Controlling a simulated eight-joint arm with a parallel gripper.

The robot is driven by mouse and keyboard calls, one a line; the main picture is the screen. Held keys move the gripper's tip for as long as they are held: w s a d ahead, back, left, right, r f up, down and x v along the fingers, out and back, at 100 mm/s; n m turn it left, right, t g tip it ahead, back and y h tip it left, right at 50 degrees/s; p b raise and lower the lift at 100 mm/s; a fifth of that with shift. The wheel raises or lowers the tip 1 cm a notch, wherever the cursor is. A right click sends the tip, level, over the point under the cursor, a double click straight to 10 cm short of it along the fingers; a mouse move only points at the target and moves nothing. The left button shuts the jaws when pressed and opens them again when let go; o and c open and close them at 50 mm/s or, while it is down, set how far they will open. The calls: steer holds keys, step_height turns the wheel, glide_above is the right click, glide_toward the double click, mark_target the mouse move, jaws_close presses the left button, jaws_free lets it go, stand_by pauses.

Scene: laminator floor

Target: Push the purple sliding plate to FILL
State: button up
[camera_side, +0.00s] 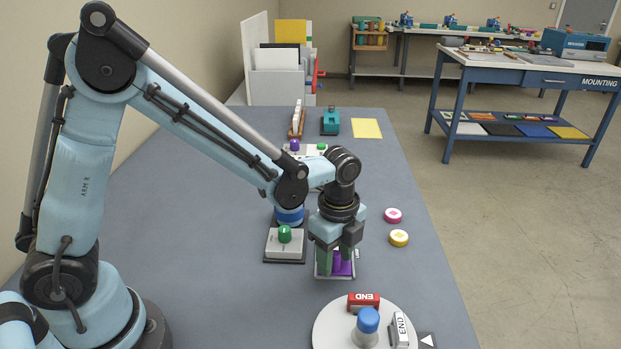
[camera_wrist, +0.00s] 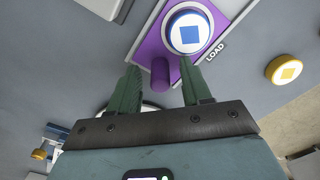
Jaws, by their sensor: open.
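The purple sliding plate (camera_wrist: 150,46) lies in a pale track in the wrist view, beside a LOAD label (camera_wrist: 215,51). A purple post (camera_wrist: 160,73) rises from it. A white disc with a blue square (camera_wrist: 189,32) sits on the plate. My gripper (camera_wrist: 160,66) is open, with its green fingers on either side of the post; I cannot tell whether either touches it. In the side view my gripper (camera_side: 335,265) points down over the plate, and its fingers partly hide the purple post (camera_side: 342,263). No FILL label is readable.
A green-knobbed grey box (camera_side: 285,246) is to the left. Yellow (camera_side: 398,238) and pink (camera_side: 393,215) discs lie to the right. Bare bench extends left.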

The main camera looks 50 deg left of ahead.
jaws_close()
steer(key=w+a, duration=0.3)
steer(key=shift+w+a, duration=0.15)
steer(key=shift+w, duration=0.05)
stand_by(0.3)
jaws_free()
